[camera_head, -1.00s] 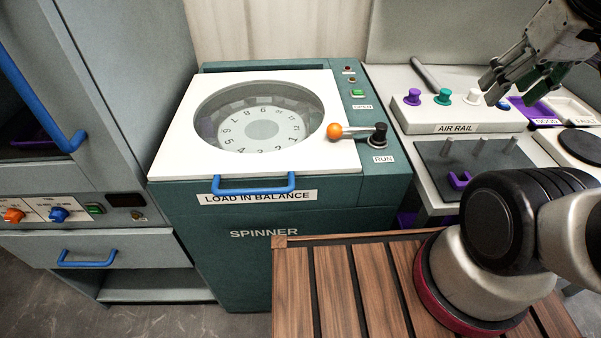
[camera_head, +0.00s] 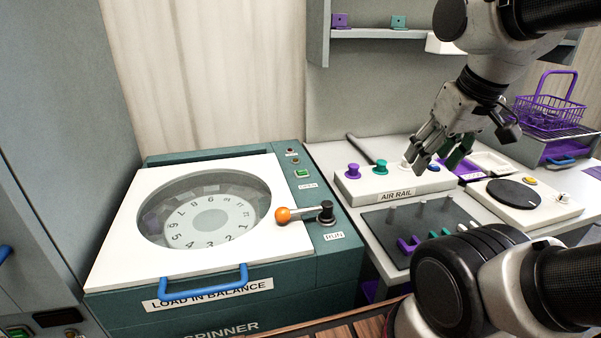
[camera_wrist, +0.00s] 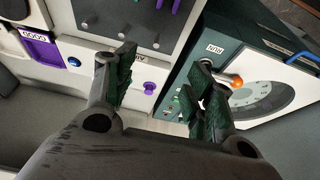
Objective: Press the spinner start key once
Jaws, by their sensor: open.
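The spinner (camera_head: 330,280) is a teal cabinet with a white lid (camera_head: 120,235), which is down, and a round window (camera_head: 160,215) over a numbered drum. On its right strip are a lit green key (camera_head: 302,173) above an OPEN label and small round indicators (camera_head: 293,152). A lever with an orange ball (camera_head: 283,215) extends left from a black post (camera_head: 326,212), beside a RUN label (camera_head: 333,236). My gripper (camera_head: 432,160) is open and empty above the air rail, right of the spinner. In the wrist view, my gripper (camera_wrist: 165,65) has the spinner's lever (camera_wrist: 222,78) beyond its right finger.
The air rail (camera_head: 385,182) with several coloured knobs stands right of the spinner. A dark pegged plate (camera_head: 410,245) lies in front of it. A shelf (camera_head: 375,33) hangs behind, and a purple basket (camera_head: 548,115) stands at the far right. A blue handle (camera_head: 205,285) projects from the spinner's front.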

